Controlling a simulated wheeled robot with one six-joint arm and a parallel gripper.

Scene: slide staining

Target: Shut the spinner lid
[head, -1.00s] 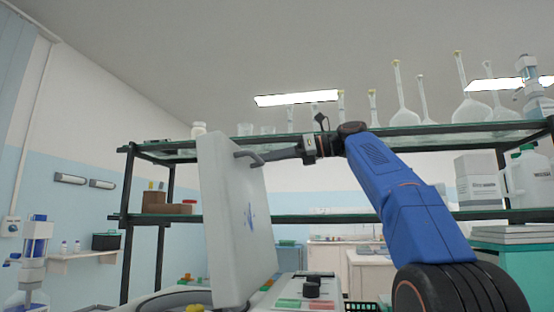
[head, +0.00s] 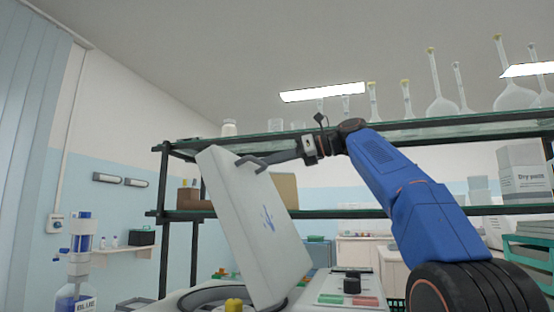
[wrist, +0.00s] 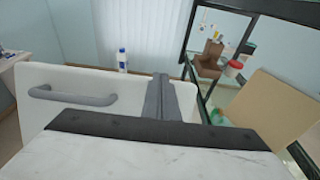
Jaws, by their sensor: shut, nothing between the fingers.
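The spinner lid (head: 248,225) is a white, thick panel standing raised and tilted back to the left over the spinner (head: 205,296), whose round bowl shows below it. A grey handle (wrist: 75,95) sits on the lid's face near its upper edge in the wrist view. My gripper (head: 268,163) is shut and empty, its tip at the lid's upper edge by the handle in the head view. In the wrist view my gripper (wrist: 165,98) lies against or just over the lid (wrist: 130,82), to the right of the handle. Actual contact is hard to tell.
A control panel with a black knob (head: 352,283) and coloured buttons is right of the bowl. A dark shelf rack (head: 330,213) with glass flasks stands behind. A blue-labelled bottle (head: 76,290) is at the lower left. A cardboard box (wrist: 268,108) shows in the wrist view.

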